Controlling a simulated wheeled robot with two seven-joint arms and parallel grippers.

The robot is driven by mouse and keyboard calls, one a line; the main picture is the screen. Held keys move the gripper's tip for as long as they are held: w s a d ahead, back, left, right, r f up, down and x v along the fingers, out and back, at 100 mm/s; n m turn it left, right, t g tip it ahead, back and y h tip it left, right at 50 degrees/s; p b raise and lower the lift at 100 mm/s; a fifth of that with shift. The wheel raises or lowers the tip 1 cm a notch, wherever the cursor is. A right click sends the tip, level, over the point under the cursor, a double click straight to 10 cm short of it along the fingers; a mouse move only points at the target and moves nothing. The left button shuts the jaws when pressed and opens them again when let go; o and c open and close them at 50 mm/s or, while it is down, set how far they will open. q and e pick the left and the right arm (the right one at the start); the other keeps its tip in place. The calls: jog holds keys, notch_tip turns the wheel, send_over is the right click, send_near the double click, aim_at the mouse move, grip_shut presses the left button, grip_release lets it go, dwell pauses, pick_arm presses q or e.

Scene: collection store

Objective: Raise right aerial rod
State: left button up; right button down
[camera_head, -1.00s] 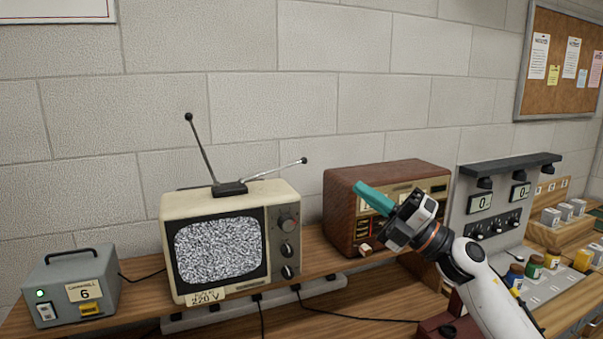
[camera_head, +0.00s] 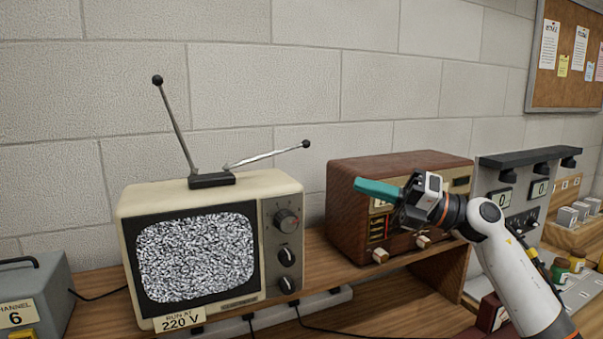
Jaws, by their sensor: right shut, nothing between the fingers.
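A cream television (camera_head: 262,188) with a static-filled screen (camera_head: 195,258) stands on the wooden shelf. A dark aerial base (camera_head: 211,181) sits on its top. The right aerial rod (camera_head: 268,157) leans low to the right, a little above horizontal, with a dark ball tip (camera_head: 306,144). The left aerial rod (camera_head: 176,125) stands steep, leaning left. My right gripper (camera_head: 358,185) has teal fingers, is shut and empty, and points left in front of the brown radio. It is right of and lower than the rod's tip, apart from it. My left gripper is not in view.
The wooden radio (camera_head: 345,215) stands right of the television, behind my right gripper. A grey box marked channel 6 (camera_head: 48,285) is at the left. A grey meter panel (camera_head: 508,200) stands at the right. The wall space above the television is clear.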

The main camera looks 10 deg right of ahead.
jog(key=f, duration=0.1)
jog(key=p, duration=0.5)
send_near(269, 154)
jog(key=a, duration=0.1)
jog(key=w, duration=0.1)
jog(key=w+a+r+p, duration=0.1)
jog(key=w, duration=0.1)
jog(key=shift+a+r+p, duration=0.15)
jog(key=shift+r+p, duration=0.05)
jog(key=shift+p, duration=0.1)
